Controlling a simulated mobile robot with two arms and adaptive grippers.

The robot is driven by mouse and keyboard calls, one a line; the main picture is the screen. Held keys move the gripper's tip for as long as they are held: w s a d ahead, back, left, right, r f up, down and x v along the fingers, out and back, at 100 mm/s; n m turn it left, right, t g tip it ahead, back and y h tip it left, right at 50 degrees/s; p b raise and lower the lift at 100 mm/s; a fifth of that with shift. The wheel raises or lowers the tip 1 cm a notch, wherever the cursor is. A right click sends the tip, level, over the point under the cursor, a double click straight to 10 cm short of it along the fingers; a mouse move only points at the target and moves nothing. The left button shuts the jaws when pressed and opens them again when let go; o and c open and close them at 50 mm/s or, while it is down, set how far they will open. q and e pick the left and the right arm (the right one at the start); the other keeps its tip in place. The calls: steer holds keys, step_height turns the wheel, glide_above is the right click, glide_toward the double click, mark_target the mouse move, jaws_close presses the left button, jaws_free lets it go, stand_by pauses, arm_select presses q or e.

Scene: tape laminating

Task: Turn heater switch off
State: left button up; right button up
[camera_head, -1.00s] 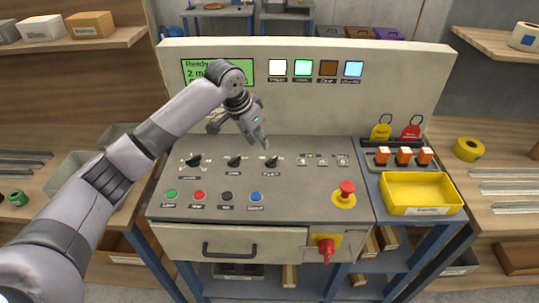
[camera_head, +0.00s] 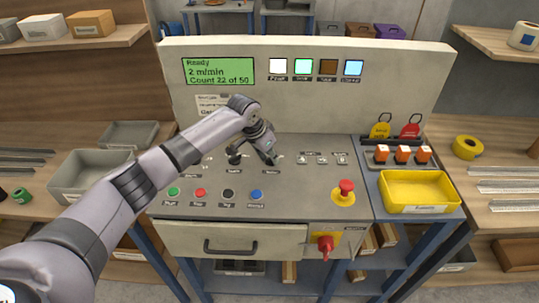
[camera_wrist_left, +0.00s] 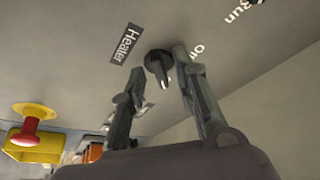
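The heater switch (camera_wrist_left: 155,62) is a black rotary knob on the grey panel, beside a "Heater" label (camera_wrist_left: 125,43) and an "On" mark (camera_wrist_left: 196,50) in the left wrist view. My left gripper (camera_wrist_left: 160,66) is open, with one finger on each side of the knob. I cannot tell whether the fingers touch it. The switch's exact setting is unclear. My right gripper is not in view.
Another black knob (camera_head: 235,158) stands just left of the gripper. Coloured buttons (camera_head: 228,194) line the panel's front. A red emergency stop (camera_head: 346,188) is to the right, beside a yellow tray (camera_head: 418,190). The display (camera_head: 218,71) reads Ready, 2 m/min.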

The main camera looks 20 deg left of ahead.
arm_select(q)
jaws_close()
steer(key=shift+r, duration=0.1)
stand_by(0.3)
